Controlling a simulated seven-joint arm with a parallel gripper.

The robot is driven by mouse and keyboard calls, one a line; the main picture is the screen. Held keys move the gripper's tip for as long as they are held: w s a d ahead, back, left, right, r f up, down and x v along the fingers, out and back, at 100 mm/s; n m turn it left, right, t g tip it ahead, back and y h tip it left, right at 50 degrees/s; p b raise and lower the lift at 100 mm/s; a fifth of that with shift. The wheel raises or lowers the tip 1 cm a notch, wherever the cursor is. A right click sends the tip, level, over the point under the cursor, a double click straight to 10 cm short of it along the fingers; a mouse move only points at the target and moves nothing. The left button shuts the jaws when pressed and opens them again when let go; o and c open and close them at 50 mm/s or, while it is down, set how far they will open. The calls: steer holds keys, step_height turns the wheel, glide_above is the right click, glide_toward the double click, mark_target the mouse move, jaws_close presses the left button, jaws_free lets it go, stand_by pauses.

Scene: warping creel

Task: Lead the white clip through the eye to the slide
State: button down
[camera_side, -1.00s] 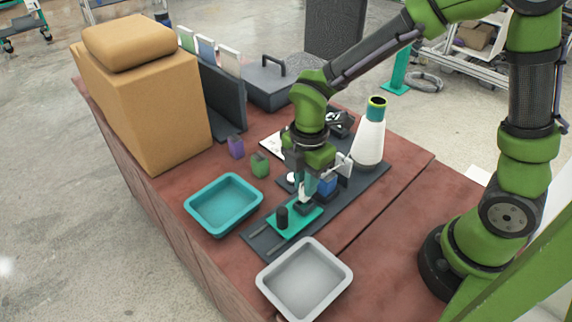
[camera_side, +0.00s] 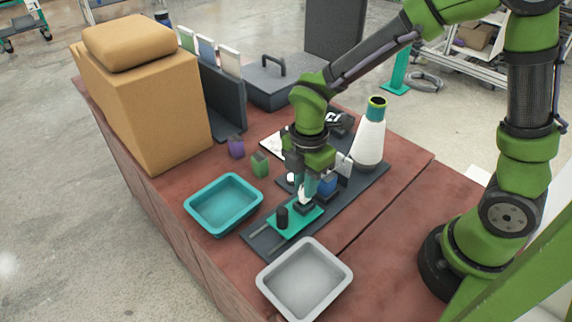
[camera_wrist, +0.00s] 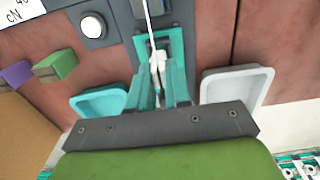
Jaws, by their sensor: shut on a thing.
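My gripper (camera_side: 304,198) points down over the dark base plate, low at the far end of the teal slide (camera_side: 290,222), which carries a black knob (camera_side: 282,216). In the wrist view my gripper's teal fingers (camera_wrist: 159,98) are shut on the white clip (camera_wrist: 157,62). A white thread (camera_wrist: 149,22) runs from the clip away past the top of the picture. The slide (camera_wrist: 176,46) shows beyond the fingertips. Beside the gripper stand a blue block (camera_side: 327,185) and a pale upright plate (camera_side: 344,166). I cannot make out the eye or whether the clip touches the slide.
A white yarn cone (camera_side: 369,142) stands at the rear of the base plate. A teal tray (camera_side: 190,207) lies left of the slide and a grey tray (camera_side: 345,282) in front. Purple (camera_side: 236,148) and green (camera_side: 260,164) small blocks stand behind the teal tray.

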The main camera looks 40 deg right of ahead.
steer(key=shift+f, duration=0.45)
steer(key=shift+f, duration=0.35)
steer(key=shift+f, duration=0.35)
stand_by(0.7)
steer(key=c, duration=0.8)
jaws_free()
steer(key=shift+o, duration=0.2)
steer(key=shift+r, duration=0.1)
steer(key=shift+r, duration=3.4)
